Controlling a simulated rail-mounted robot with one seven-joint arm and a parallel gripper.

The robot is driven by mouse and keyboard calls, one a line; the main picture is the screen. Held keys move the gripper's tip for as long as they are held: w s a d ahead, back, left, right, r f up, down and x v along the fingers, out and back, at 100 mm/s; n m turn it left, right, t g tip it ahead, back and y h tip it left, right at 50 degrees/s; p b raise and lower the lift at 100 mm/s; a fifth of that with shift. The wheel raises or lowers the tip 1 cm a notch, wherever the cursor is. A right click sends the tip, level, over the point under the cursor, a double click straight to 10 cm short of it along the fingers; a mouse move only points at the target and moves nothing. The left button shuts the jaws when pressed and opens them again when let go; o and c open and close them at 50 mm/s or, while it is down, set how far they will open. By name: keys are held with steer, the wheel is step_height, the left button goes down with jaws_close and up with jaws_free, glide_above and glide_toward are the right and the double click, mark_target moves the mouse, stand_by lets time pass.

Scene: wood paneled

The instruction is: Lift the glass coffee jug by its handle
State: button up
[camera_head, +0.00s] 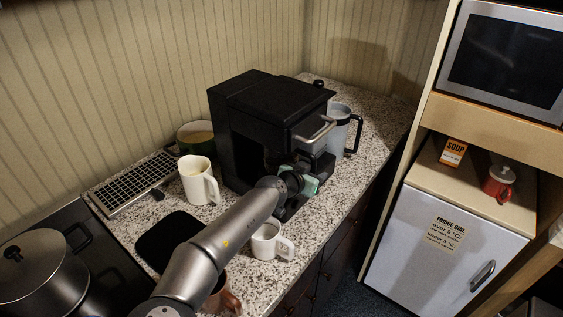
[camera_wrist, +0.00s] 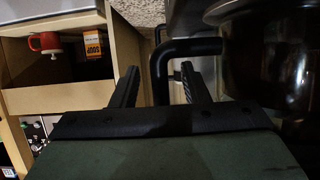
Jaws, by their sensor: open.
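The glass coffee jug (camera_wrist: 262,60) is dark and rounded at the right of the wrist view. Its black handle (camera_wrist: 192,47) reaches out to the left and bends down. My gripper (camera_wrist: 158,72) is open, with one finger on each side of the handle's downward part. I cannot tell whether either finger touches it. In the head view my gripper (camera_head: 304,183) is at the front of the black coffee machine (camera_head: 262,105). The jug is mostly hidden there by the machine and my arm.
A grey-blue pitcher (camera_head: 339,125) with a black handle stands right of the machine. White mugs stand left of it (camera_head: 196,182) and in front (camera_head: 266,240), close to my arm. A brown mug (camera_head: 222,298) is partly hidden by my arm. The granite counter (camera_head: 372,120) is clear at the back right.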

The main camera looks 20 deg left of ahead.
jaws_close()
steer(key=shift+r, duration=0.7)
steer(key=s+d+b, duration=0.2)
steer(key=s+d, duration=0.1)
steer(key=d, duration=1.2)
steer(key=shift+s+d, duration=0.3)
